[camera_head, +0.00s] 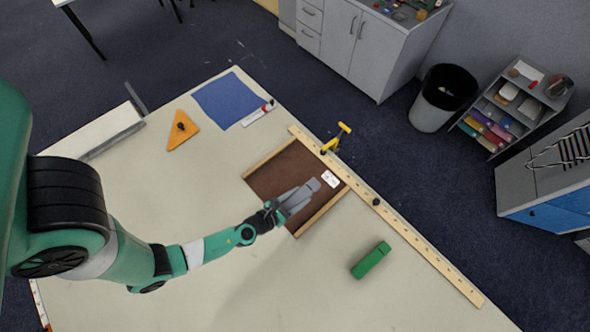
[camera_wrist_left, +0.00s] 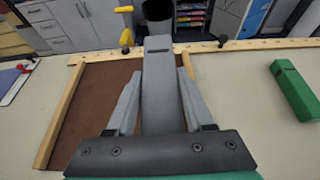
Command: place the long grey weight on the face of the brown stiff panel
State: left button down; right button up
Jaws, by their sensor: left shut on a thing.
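The brown panel (camera_head: 270,180) lies on the table with pale wooden strips along two sides; it also shows in the left wrist view (camera_wrist_left: 92,112). My left gripper (camera_head: 300,198) is over the panel's near right part, its fingers shut on the long grey weight (camera_head: 314,185). In the left wrist view the grey weight (camera_wrist_left: 160,95) sits between the two fingers and points away toward the far edge strip. It hides part of the panel. I cannot tell whether the weight touches the panel. My right gripper is not in view.
A long wooden rail (camera_head: 412,234) runs along the table edge, with a yellow clamp (camera_head: 337,139) near the panel. An orange triangle (camera_head: 183,131) and blue sheet (camera_head: 228,100) lie left.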

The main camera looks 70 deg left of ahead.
pick_arm(q)
jog(key=b, duration=1.1)
send_over(295, 183)
jog(key=d, duration=0.1)
jog(key=f, duration=0.7)
jog(key=shift+s+f, duration=0.2)
jog(key=shift+f, duration=0.15)
jog(key=shift+a, duration=0.1)
jog(key=shift+w+a+f+b, duration=0.1)
jog(key=shift+a+f+b, duration=0.1)
jog(key=shift+f+b, duration=0.8)
jog(key=shift+w+a+f+b, duration=0.1)
jog(key=shift+a+f+b, duration=0.1)
jog(key=shift+f+b, duration=0.75)
jog(key=shift+c, duration=1.4)
grip_release()
jog(key=shift+f+p, duration=0.25)
jog(key=shift+p, duration=0.05)
